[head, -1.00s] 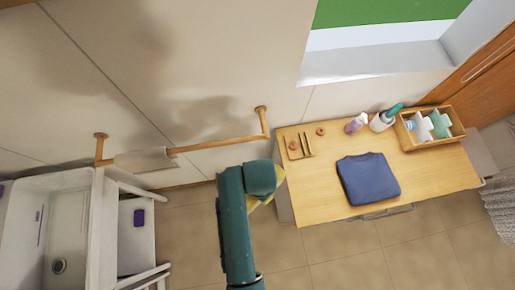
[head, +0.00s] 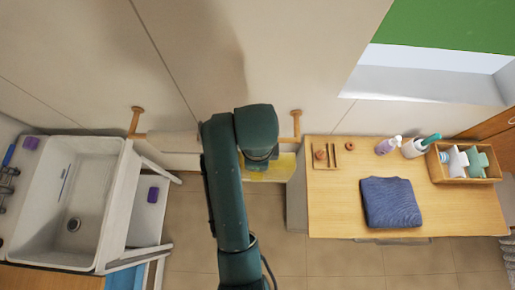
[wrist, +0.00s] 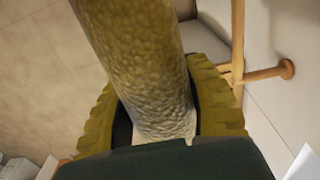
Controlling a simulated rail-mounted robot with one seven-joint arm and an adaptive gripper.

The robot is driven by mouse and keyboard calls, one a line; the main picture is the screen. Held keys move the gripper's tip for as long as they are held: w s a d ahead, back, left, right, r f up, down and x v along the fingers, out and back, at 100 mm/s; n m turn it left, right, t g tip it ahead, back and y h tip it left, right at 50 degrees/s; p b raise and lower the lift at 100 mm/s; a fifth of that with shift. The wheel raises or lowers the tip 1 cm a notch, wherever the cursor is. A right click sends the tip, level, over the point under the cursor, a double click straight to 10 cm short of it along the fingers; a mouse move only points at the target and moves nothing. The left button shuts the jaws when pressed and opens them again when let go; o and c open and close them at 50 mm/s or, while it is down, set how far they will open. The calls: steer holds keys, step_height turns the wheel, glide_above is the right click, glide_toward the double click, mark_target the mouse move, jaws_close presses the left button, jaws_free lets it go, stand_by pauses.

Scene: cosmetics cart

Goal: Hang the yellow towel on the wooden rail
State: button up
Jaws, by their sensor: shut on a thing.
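The yellow towel (wrist: 140,60) fills the middle of the wrist view, its textured cloth between the two fingers of my gripper (wrist: 158,95), which is shut on it. In the head view part of the yellow towel (head: 279,168) shows below the arm, near the right end of the wooden rail. The wooden rail (head: 296,124) runs along the wall, its middle hidden behind my arm. In the wrist view the rail (wrist: 237,35) and its end bracket lie to the right of the towel. I cannot tell whether towel and rail touch.
A pale towel (head: 175,142) hangs on the rail's left part. A white sink (head: 70,195) stands at left. At right is a wooden cabinet (head: 330,215) with a folded blue cloth (head: 390,202), bottles and a wooden organizer (head: 465,178).

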steer(key=w+b, duration=0.2)
steer(key=w, duration=1.2)
step_height(320, 180, down, 18)
steer(key=b, duration=0.9)
steer(key=shift+f+b, duration=0.2)
steer(key=shift+b, duration=0.15)
steer(key=shift+d, duration=0.1)
steer(key=o, duration=1.3)
step_height(320, 180, up, 12)
steer(key=shift+f, duration=0.2)
steer(key=shift+r, duration=0.25)
